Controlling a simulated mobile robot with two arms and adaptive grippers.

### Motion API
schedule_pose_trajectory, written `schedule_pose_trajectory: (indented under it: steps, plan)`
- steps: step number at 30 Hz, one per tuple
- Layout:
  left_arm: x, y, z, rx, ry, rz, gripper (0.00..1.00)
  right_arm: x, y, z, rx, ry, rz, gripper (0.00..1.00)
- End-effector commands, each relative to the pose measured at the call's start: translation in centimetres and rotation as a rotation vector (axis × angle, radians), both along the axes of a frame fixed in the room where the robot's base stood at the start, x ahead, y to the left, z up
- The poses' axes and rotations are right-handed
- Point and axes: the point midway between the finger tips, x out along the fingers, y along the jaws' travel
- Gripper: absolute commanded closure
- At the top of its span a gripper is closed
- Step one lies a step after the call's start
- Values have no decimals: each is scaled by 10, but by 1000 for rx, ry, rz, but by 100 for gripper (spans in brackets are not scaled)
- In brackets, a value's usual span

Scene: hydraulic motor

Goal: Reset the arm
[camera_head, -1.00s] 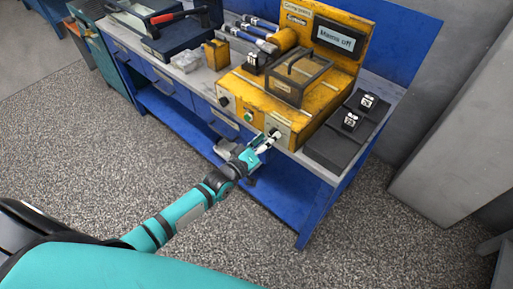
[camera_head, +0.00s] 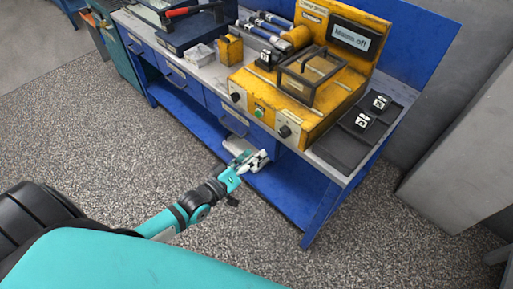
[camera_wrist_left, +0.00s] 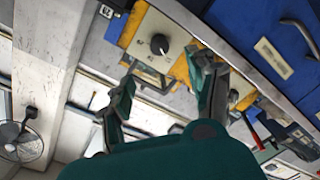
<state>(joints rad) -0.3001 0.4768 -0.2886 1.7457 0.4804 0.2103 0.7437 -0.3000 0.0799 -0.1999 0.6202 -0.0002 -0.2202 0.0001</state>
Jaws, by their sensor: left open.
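My left gripper (camera_head: 254,163) is open and empty. In the head view it is in front of the blue workbench, below the tabletop edge and clear of the yellow machine (camera_head: 270,100). In the left wrist view the open fingers of the left gripper (camera_wrist_left: 163,95) show apart, with a black knob (camera_wrist_left: 159,44) on the machine's front seen beyond them. The same right-hand knob (camera_head: 285,131) shows in the head view, apart from the gripper. My right gripper is not in view.
The blue workbench (camera_head: 325,208) has an open lower shelf. A black tray (camera_head: 340,150) with two small dark blocks lies right of the machine. A grey cabinet (camera_head: 465,150) stands at the right. The speckled floor (camera_head: 90,150) in front is clear.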

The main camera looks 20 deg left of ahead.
Motion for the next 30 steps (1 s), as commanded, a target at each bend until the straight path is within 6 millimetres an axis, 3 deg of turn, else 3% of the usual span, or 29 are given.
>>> schedule_pose_trajectory:
  steps: [7, 10, 14, 17, 20, 24, 30]
  plan:
    - [0, 0, -2, 3, 3, 1, 42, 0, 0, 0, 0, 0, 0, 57]
    - [-2, 4, -21, 40, 34, 12, 42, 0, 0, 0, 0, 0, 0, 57]
    - [-14, 18, -86, 179, 145, 37, 42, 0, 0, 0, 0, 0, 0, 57]
    - [-38, 32, -156, 330, 276, 41, 42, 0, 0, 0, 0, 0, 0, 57]
    - [-74, 42, -223, 478, 416, 16, 42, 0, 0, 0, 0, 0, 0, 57]
    - [-143, 48, -306, 663, 615, -67, 42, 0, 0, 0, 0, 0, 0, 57]
    - [-265, 42, -393, 872, 886, -271, 42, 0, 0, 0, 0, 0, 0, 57]
